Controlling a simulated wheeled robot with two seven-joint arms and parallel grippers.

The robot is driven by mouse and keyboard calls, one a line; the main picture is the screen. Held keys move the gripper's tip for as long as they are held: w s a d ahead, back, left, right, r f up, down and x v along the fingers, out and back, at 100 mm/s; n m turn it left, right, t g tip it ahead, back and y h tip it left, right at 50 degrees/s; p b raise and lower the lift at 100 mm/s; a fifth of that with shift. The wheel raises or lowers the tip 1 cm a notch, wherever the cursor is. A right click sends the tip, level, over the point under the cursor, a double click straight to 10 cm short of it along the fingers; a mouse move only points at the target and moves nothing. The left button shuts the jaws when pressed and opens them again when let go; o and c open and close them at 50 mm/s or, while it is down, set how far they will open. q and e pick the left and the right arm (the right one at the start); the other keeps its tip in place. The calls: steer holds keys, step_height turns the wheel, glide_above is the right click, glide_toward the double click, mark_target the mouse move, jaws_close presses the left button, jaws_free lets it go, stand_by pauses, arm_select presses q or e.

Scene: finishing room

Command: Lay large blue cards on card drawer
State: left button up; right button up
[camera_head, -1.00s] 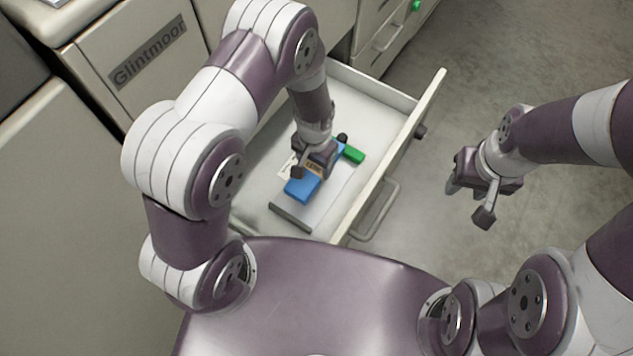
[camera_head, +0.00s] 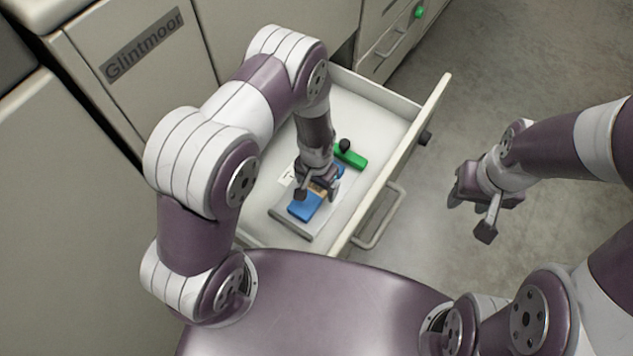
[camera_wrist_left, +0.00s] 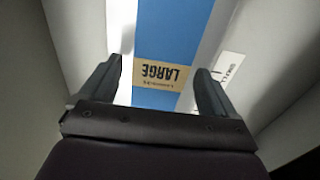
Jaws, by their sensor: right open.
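A blue card pack (camera_head: 307,207) with a tan label reading LARGE appears to lie low inside the open card drawer (camera_head: 372,95). The pack also shows in the left wrist view (camera_wrist_left: 170,30), with its label facing up. My left gripper (camera_head: 316,193) is just above the pack and partly hides it in the head view. In the left wrist view its fingers (camera_wrist_left: 160,75) straddle the pack, with gaps visible beside it. My right gripper (camera_head: 468,213) is open and empty, outside the drawer to the right.
A green piece (camera_head: 350,157) with a black knob lies in the drawer behind the blue pack. A white printed label (camera_head: 287,178) is left of the pack. Cabinets stand behind and left; the floor at right is clear.

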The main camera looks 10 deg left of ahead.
arm_select(q)
steer(key=shift+r, duration=0.15)
step_height(320, 180, up, 12)
steer(key=p, duration=0.5)
step_height(320, 180, up, 12)
steer(key=f+n, duration=0.1)
steer(key=n, duration=0.1)
glide_above(316, 187)
steer(key=s+a, duration=0.2)
steer(key=a, duration=0.2)
steer(key=s+a+r+n+t, duration=0.1)
steer(key=s+a+r, duration=0.2)
steer(key=s+r, duration=0.3)
steer(key=shift+s+n, duration=0.3)
steer(key=shift+n, duration=0.1)
steer(key=shift+a, duration=0.1)
